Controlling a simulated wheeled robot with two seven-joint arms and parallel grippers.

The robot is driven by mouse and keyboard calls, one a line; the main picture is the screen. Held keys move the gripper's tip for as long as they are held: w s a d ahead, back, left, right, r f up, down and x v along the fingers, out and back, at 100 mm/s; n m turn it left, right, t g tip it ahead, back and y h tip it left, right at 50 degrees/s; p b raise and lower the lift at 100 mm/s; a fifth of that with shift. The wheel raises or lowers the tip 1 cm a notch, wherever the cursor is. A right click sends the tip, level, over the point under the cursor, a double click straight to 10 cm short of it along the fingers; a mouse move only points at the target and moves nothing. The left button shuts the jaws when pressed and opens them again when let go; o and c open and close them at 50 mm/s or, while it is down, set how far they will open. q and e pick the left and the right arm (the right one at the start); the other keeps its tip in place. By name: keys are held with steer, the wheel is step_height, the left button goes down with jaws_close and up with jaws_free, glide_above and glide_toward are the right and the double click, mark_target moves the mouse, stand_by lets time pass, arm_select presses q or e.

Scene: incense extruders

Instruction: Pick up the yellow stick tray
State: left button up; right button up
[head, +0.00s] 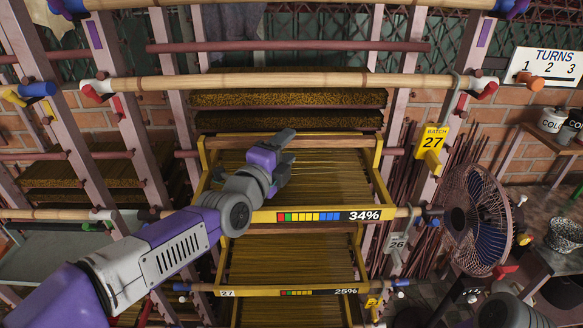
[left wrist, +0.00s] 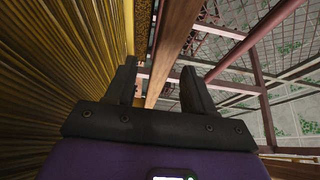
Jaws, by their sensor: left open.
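The upper yellow stick tray (head: 205,162) sits in the middle of the rack. It has a yellow frame, thin sticks across its bed and a front label reading 34%. A second yellow tray (head: 268,291) marked 25% is just below it. My left gripper (head: 287,155) is over the left-middle part of the upper tray, open with nothing between its fingers. In the left wrist view, the open fingers (left wrist: 160,88) have rows of sticks (left wrist: 55,70) to their left. I cannot tell whether the fingers touch the tray. My right gripper is not in view.
Bamboo bars (head: 290,81) and upright posts (head: 391,75) frame the rack around the tray. A yellow tag reading 27 (head: 432,142) hangs at the right post. A fan (head: 478,220) stands to the right. Dark stick layers (head: 285,121) lie behind and above the tray.

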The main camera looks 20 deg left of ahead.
mark_target(294, 164)
arm_select(q)
steer(key=x, duration=0.5)
steer(key=shift+a+p, duration=0.1)
steer(key=shift+p, duration=0.3)
steer(key=shift+r, duration=0.1)
steer(key=shift+c, duration=0.3)
jaws_close()
